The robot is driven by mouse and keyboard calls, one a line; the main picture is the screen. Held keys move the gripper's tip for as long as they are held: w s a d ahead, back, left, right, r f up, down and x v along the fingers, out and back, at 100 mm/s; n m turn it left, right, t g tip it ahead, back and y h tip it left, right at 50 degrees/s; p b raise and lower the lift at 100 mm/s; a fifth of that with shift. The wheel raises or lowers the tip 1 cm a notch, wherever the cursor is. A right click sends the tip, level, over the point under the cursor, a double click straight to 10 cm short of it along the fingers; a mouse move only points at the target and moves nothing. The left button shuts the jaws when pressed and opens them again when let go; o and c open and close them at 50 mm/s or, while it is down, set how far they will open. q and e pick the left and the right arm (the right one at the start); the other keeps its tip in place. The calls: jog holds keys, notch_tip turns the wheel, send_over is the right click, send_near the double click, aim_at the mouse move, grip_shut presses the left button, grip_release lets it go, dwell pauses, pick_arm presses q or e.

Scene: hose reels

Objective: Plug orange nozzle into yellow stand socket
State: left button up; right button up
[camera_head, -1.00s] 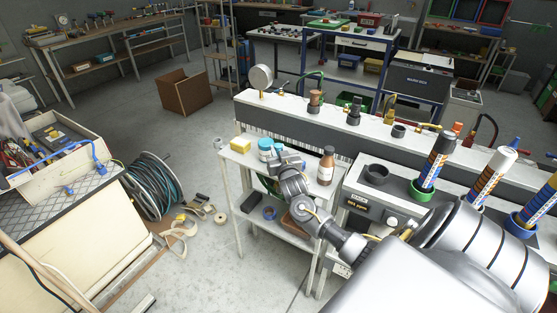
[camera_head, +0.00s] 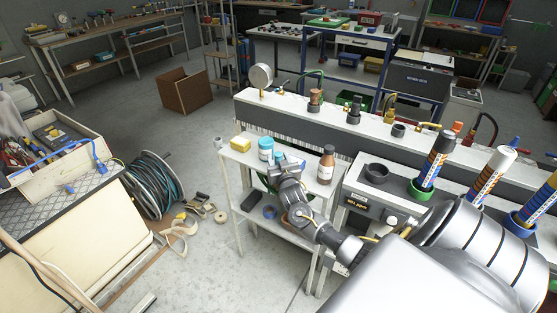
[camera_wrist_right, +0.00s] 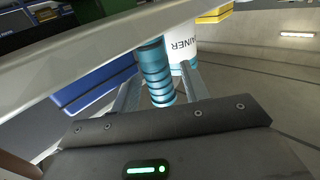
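My right gripper (camera_head: 281,160) is over the small white table, beside a white container with blue bands (camera_head: 265,149). In the right wrist view, its fingers (camera_wrist_right: 160,88) stand apart on both sides of a teal ribbed cylinder (camera_wrist_right: 156,73), and I see no clear grip. A white container (camera_wrist_right: 183,48) is just behind it. A dark cylinder (camera_head: 436,160) stands in a green holder (camera_head: 421,191), with an orange tip (camera_head: 457,127) showing behind its top. A white-topped cylinder (camera_head: 494,175) has its base mostly hidden by my arm. I cannot clearly make out the orange nozzle or yellow socket. My left gripper is not in view.
A long bench with fittings runs behind. A hose reel (camera_head: 152,187) stands on the left floor.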

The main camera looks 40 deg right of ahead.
jog(key=b+v, duration=0.1)
jog(key=v, duration=1.1)
jog(key=s+a+f+n+g+y, duration=0.2)
jog(key=f, duration=0.9)
jog(key=s+a+f+n+g+y, duration=0.1)
jog(key=s+a+f+n+g, duration=0.15)
jog(key=f, duration=0.95)
jog(key=s+a+f+n+g+y, duration=0.1)
jog(key=s+a+f+g+y, duration=0.1)
jog(key=s+f, duration=0.9)
jog(key=s+a+f+n+g+y, duration=0.1)
jog(key=s+a+f+g, duration=0.3)
jog(key=s+a+f, duration=0.3)
jog(key=s+f, duration=0.5)
jog(key=shift+s+f+y, duration=0.15)
jog(key=shift+f+y, duration=0.15)
jog(key=shift+y, duration=0.1)
jog(key=shift+o, duration=0.3)
jog(key=s+a+f+g, duration=0.2)
jog(key=s+a, duration=0.1)
jog(key=s, duration=0.5)
jog(key=s+a+f+n+g+y, duration=0.1)
jog(key=s+a+f+g, duration=0.1)
jog(key=s, duration=0.7)
jog(key=shift+s+a+f+y, duration=0.15)
jog(key=shift+a+f+y, duration=0.15)
jog(key=shift+a+f, duration=0.4)
jog(key=shift+d+f+n, duration=0.1)
jog(key=shift+d+n, duration=0.05)
jog(key=shift+n, duration=0.1)
